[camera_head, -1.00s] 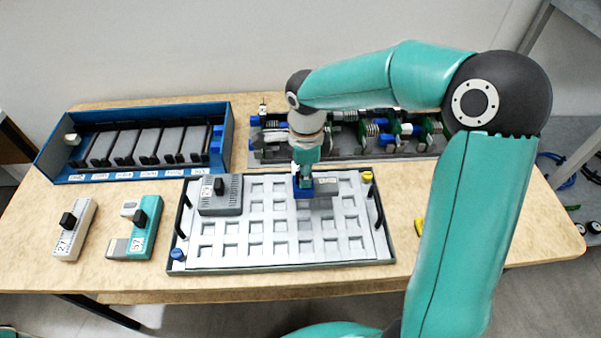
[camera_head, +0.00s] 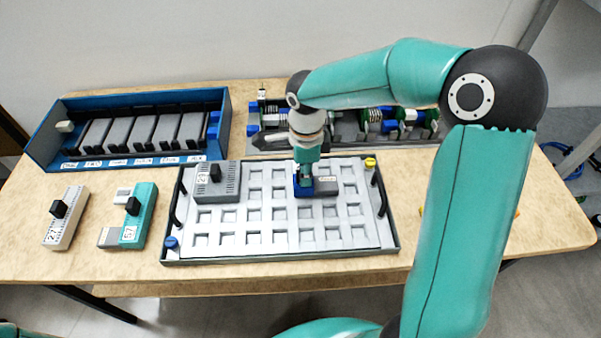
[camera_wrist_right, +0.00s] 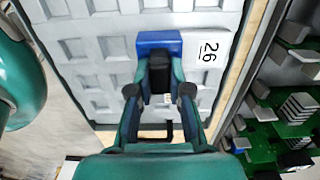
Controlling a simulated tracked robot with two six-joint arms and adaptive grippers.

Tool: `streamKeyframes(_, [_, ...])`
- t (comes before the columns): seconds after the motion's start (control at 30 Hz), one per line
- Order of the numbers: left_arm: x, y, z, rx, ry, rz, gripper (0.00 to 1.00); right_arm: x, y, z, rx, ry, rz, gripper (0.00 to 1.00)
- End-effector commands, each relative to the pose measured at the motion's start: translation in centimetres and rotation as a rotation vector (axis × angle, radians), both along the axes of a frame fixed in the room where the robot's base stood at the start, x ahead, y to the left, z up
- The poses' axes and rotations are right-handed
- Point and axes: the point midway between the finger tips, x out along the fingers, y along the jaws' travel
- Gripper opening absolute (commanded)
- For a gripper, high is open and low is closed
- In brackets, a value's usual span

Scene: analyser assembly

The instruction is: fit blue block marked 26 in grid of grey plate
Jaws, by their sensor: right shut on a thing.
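The block marked 26 has a blue part (camera_head: 304,188) and a pale grey part with a white label (camera_head: 328,180). It is at the upper right middle of the grey plate's grid (camera_head: 255,256). My right gripper (camera_head: 305,174) points down from above and is shut on the block's dark knob, also seen in the wrist view (camera_wrist_right: 160,80). I cannot tell whether the block is seated or just above the grid. My left gripper is not in view.
A grey block marked 29 (camera_head: 217,188) sits in the grid's upper left. Blocks marked 27 (camera_head: 66,217) and 57 (camera_head: 143,215) lie left of the plate. A blue rack (camera_head: 42,145) and a tray of parts (camera_head: 258,142) stand behind. Empty grid cells lie in front.

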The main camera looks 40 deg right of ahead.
Motion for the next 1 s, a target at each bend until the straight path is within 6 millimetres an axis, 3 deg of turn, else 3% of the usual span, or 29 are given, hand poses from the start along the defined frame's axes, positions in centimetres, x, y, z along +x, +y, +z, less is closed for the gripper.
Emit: streamKeyframes(1.0, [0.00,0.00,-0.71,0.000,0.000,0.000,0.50,-0.14,0.21,0.03,-0.006,-0.008,0.001,0.00])
